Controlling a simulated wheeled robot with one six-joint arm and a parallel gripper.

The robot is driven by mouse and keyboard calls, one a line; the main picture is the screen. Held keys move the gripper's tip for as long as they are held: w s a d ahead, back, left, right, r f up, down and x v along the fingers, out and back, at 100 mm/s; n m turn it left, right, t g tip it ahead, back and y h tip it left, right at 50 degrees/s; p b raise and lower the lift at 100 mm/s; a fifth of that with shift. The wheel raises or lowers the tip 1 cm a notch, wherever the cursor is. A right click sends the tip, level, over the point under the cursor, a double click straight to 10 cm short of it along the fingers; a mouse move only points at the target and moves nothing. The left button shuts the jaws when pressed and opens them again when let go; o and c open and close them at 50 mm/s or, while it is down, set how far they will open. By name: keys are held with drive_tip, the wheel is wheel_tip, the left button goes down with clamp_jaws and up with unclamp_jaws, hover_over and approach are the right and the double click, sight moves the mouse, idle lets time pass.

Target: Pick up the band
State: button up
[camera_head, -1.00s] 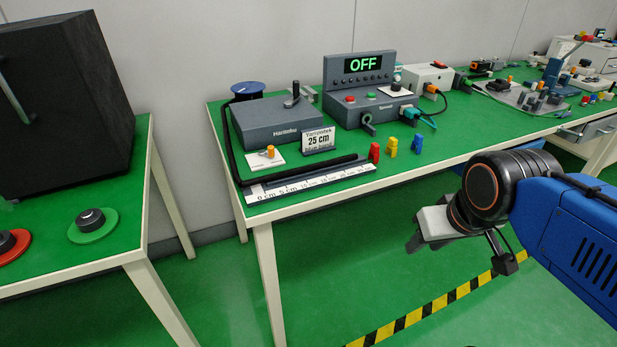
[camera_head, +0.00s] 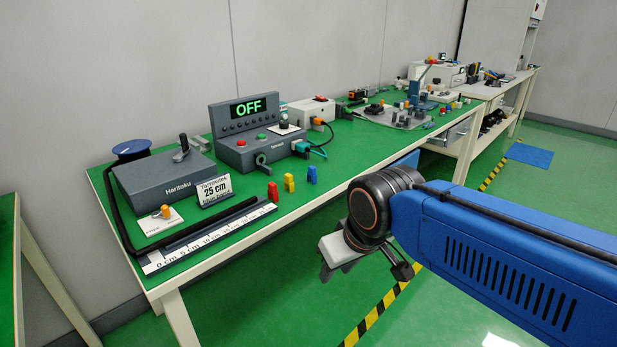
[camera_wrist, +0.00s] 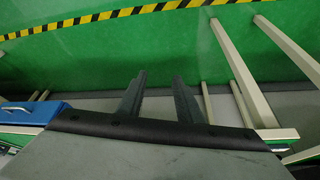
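No loose band stands out clearly in the head view. A blue disc like a spool top (camera_head: 131,147) sits at the back left of the green workbench (camera_head: 335,160). A long dark strip (camera_head: 208,224) runs down the bench's left side and along the ruler (camera_head: 160,262); I cannot tell whether it is a band or a channel. My gripper (camera_head: 329,272) hangs over the floor beyond the bench's front edge. In the wrist view its two dark fingers (camera_wrist: 160,84) are apart, with nothing between them.
A grey lever box (camera_head: 165,182) stands behind the ruler, beside a control box (camera_head: 248,148) showing "OFF". Red, yellow and blue pieces (camera_head: 289,183) stand near the front edge. A second green table (camera_head: 7,260) is at the left. Floor before the bench is clear.

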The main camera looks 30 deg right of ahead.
idle(0.4)
drive_tip(key=o, duration=0.3)
wheel_tip(320, 180, up, 24)
drive_tip(key=m+g, duration=0.5)
drive_tip(key=m, duration=1.1)
hover_over(312, 167)
wheel_tip(312, 167, down, 17)
drive_tip(key=shift+f, duration=0.1)
drive_tip(key=c, duration=1.1)
